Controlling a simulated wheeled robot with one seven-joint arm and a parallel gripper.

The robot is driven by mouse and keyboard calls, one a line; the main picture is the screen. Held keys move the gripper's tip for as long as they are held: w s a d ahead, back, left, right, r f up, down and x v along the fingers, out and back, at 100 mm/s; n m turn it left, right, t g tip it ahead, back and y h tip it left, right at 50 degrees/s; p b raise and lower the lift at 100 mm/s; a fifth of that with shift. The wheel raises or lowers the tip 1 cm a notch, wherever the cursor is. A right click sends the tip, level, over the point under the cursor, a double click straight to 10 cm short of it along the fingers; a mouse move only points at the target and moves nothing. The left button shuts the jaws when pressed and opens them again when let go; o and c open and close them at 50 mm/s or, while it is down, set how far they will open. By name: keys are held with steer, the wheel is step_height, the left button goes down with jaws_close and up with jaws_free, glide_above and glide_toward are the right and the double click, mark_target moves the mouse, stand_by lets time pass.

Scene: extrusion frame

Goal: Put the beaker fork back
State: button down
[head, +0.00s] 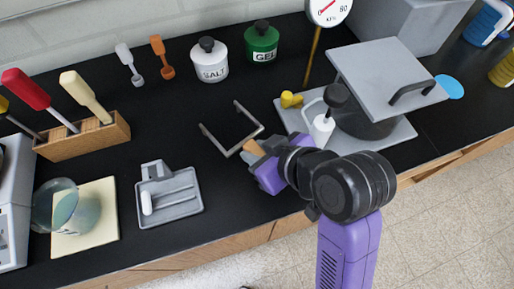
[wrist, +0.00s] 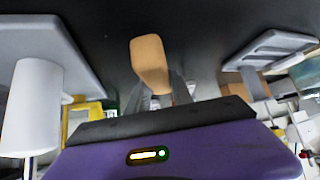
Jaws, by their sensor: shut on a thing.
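The beaker fork is a U-shaped grey metal frame (head: 229,152) on a short tan handle (head: 253,147). My gripper (head: 262,160) is shut on the handle, above the black bench near its front edge. The prongs point away from me, toward the back of the bench. In the wrist view the tan handle (wrist: 150,62) rises from between my gripper's fingers (wrist: 160,95); the metal part is mostly hidden there. A grey tray (head: 185,211) with a raised block and a white piece on it lies left of the fork.
A glass beaker (head: 62,206) is on a cream pad (head: 101,238) at left. A wooden tool block (head: 85,140) stands behind it. Open bench lies between tray and fork.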

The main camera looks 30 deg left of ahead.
steer(key=shift+f+b, duration=0.35)
steer(key=shift+f, duration=0.3)
steer(key=c, duration=1.1)
jaws_free()
steer(key=shift+o, duration=0.2)
steer(key=shift+v, duration=3.9)
